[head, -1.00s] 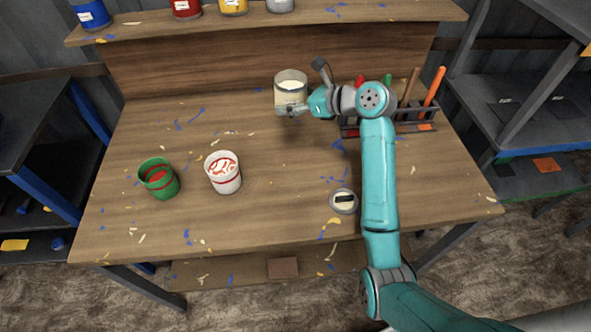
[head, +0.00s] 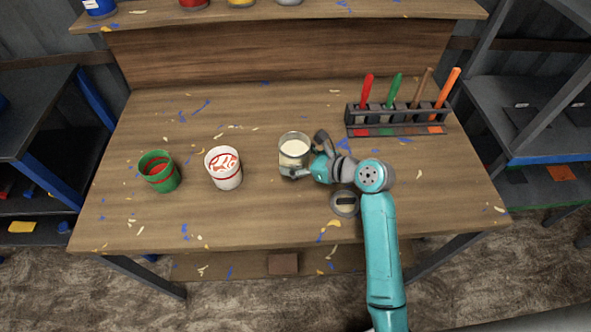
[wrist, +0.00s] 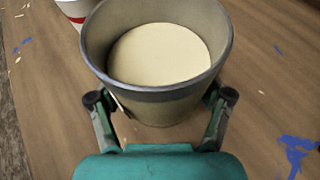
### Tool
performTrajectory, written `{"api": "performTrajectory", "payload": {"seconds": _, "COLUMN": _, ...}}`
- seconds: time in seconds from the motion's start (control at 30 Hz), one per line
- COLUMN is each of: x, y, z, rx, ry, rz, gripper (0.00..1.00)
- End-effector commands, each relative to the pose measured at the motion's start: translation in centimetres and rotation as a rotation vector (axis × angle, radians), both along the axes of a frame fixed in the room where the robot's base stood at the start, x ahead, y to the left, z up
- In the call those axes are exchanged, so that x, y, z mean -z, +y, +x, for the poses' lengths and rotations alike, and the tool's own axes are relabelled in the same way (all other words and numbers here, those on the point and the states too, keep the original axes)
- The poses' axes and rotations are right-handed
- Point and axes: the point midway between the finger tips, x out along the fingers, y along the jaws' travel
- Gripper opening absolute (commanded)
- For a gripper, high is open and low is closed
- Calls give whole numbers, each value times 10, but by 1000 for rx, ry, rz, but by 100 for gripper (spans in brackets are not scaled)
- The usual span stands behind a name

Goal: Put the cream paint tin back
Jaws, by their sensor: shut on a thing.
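The cream paint tin (head: 294,160) is an open grey tin with cream paint inside. My gripper (head: 298,173) is shut on it from the right in the head view. In the wrist view the tin (wrist: 160,98) stands between my two fingers (wrist: 161,103), one on each side, and looks upright. I cannot tell whether its base touches the bench.
On the workbench (head: 240,225), a white cup with red marks (head: 223,172) and a green cup (head: 157,177) stand to the left. A rack (head: 395,128) with several coloured-handled tools is at the back right. A shelf (head: 330,14) with tins runs along the back.

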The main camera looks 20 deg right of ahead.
Motion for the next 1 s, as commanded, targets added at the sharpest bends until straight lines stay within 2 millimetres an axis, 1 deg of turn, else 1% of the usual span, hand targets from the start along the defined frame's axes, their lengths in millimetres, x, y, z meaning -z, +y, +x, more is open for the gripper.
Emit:
{"api": "performTrajectory", "payload": {"seconds": 0.03, "x": 6, "y": 0, "z": 0, "rx": 0, "ry": 0, "rz": 1, "gripper": 18}}
{"api": "performTrajectory", "payload": {"seconds": 0.27, "x": 21, "y": 0, "z": 0, "rx": 0, "ry": 0, "rz": 0, "gripper": 18}}
{"api": "performTrajectory", "payload": {"seconds": 0.4, "x": 39, "y": 0, "z": 0, "rx": 0, "ry": 1, "rz": 1, "gripper": 18}}
{"api": "performTrajectory", "payload": {"seconds": 0.5, "x": 48, "y": 0, "z": 1, "rx": 1, "ry": -2, "rz": 1, "gripper": 18}}
{"api": "performTrajectory", "payload": {"seconds": 0.87, "x": 52, "y": 0, "z": 1, "rx": 1, "ry": -2, "rz": 0, "gripper": 18}}
{"api": "performTrajectory", "payload": {"seconds": 0.9, "x": 53, "y": 0, "z": 0, "rx": 0, "ry": 0, "rz": 0, "gripper": 83}}
{"api": "performTrajectory", "payload": {"seconds": 0.97, "x": 53, "y": 0, "z": 0, "rx": 0, "ry": 0, "rz": 0, "gripper": 98}}
{"api": "performTrajectory", "payload": {"seconds": 1.0, "x": 53, "y": 0, "z": 0, "rx": 0, "ry": 0, "rz": 0, "gripper": 100}}
